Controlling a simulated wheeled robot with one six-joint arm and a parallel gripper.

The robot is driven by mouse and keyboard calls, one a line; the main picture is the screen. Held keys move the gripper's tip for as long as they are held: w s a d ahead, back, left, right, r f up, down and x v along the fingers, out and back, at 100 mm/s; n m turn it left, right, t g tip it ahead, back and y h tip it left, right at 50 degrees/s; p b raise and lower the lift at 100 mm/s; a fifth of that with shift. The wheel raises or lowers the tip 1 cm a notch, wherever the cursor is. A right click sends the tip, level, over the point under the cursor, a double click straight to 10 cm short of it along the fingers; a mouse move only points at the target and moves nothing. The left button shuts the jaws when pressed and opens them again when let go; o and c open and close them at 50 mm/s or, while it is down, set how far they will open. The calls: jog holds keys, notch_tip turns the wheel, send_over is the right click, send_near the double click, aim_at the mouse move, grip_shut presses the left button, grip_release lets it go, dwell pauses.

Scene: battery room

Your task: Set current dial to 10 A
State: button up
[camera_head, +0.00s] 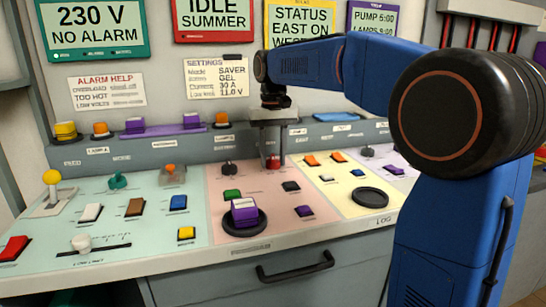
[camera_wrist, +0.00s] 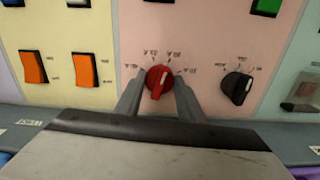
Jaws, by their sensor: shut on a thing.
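The red current dial (camera_wrist: 158,83) sits on the pink panel, ringed by several small marks too blurred to read surely. A pale pointer line runs along its knob, slightly tilted; which mark it points at I cannot tell. In the wrist view my gripper (camera_wrist: 160,80) has one finger on each side of the knob and is shut on it. In the head view my gripper (camera_head: 271,157) reaches down to the panel's back edge, with a bit of the red dial (camera_head: 273,164) showing under it.
A black dial (camera_wrist: 237,87) stands beside the red one, also visible in the head view (camera_head: 229,168). Orange switches (camera_wrist: 33,67) are on the other side. A settings note (camera_head: 216,78) hangs behind. A purple block (camera_head: 244,212) rests on a round black pad nearer the front.

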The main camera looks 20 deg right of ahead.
aim_at(273, 156)
jog(key=m, duration=0.5)
jog(key=shift+m, duration=0.3)
jog(key=m, duration=0.4)
jog(key=shift+m, duration=0.3)
jog(key=o, duration=1)
jog(key=shift+o, duration=0.2)
notch_tip(273, 156, up, 17)
jog(key=shift+r, duration=0.2)
